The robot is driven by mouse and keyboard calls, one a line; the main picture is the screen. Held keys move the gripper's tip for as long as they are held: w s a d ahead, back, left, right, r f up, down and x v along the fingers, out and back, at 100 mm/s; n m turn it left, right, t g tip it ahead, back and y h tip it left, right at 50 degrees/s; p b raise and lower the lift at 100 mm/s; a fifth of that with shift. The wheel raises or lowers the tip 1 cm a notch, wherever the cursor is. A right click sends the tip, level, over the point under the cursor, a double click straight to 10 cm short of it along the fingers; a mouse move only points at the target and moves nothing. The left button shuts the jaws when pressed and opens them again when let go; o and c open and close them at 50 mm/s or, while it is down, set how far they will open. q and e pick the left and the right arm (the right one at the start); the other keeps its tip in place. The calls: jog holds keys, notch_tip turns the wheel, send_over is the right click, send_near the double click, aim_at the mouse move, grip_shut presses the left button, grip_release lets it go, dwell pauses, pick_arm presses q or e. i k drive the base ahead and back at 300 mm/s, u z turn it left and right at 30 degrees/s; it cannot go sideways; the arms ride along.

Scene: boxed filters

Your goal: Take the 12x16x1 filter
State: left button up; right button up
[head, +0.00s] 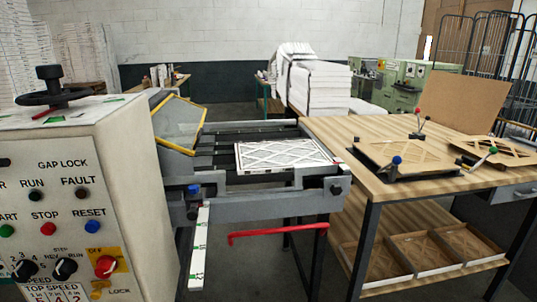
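A flat white-framed filter (283,154) with a criss-cross lattice face lies on the end of the grey conveyor (262,201), close to the wooden table. Its size marking is too small to read, so I cannot tell if it is the 12x16x1 one. Brown cardboard lattice pieces lie on the table, one in a black fixture (400,160) and another farther right (496,150). Several brown-framed filters (429,252) lie on the table's lower shelf. Neither of my grippers is in view.
A machine with a control panel (70,205) stands at the left. The wooden table (345,139) stands at the right. A red bar (278,233) sticks out below the conveyor. White stacks (318,86) and green machines (402,80) stand behind.

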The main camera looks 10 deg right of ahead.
aim_at(272, 157)
jog(key=z, duration=0.15)
jog(key=i, duration=1.25)
jog(key=u, duration=0.45)
